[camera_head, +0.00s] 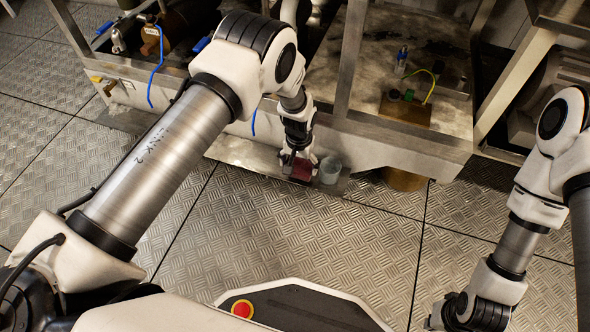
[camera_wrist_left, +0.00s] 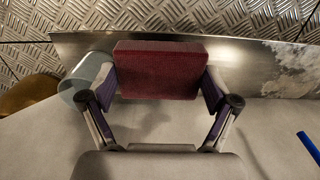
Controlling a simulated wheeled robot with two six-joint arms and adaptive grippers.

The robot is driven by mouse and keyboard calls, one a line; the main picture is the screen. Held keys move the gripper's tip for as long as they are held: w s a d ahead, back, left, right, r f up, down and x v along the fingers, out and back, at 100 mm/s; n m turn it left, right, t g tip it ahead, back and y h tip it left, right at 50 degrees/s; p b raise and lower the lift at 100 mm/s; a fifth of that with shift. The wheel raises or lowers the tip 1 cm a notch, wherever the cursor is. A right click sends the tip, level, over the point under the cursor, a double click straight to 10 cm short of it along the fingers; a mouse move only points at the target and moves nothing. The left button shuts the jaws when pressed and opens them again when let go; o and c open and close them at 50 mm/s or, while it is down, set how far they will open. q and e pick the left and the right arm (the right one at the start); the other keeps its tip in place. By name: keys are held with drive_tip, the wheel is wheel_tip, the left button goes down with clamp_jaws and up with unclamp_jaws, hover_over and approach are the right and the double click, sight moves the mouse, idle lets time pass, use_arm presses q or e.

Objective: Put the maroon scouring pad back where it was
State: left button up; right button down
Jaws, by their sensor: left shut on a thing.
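The maroon scouring pad (camera_wrist_left: 158,70) is a thick dark red block between the fingers of my left gripper (camera_wrist_left: 158,88), which is shut on it. In the head view the pad (camera_head: 301,170) shows below my left gripper (camera_head: 300,160), over the metal ledge along the front of the machine. I cannot tell whether the pad touches the ledge. My right gripper (camera_head: 462,318) is low at the right of the head view, apart from the pad; its fingers are too unclear to tell open or shut.
A grey translucent cup (camera_head: 330,170) stands close beside the pad; it also shows in the left wrist view (camera_wrist_left: 88,78). A brown round container (camera_head: 404,180) is further right. A blue hose (camera_head: 156,70) hangs at the left. The ledge (camera_head: 235,150) is bare left of the pad.

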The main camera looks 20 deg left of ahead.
sight(295, 163)
use_arm(q)
drive_tip(key=w, duration=0.1)
drive_tip(key=w+a+b, duration=0.1)
drive_tip(key=w+a, duration=0.1)
drive_tip(key=shift+f, duration=0.3)
wheel_tip(295, 163, down, 3)
drive_tip(key=b, duration=0.3)
drive_tip(key=shift+f, duration=0.3)
drive_tip(key=shift+c, duration=0.4)
drive_tip(key=shift+r, duration=0.25)
drive_tip(key=shift+f, duration=0.15)
drive_tip(key=o, duration=0.9)
drive_tip(key=shift+o, duration=0.2)
use_arm(e)
wheel_tip(295, 163, down, 5)
drive_tip(key=shift+w+r, duration=0.1)
drive_tip(key=shift+w, duration=0.05)
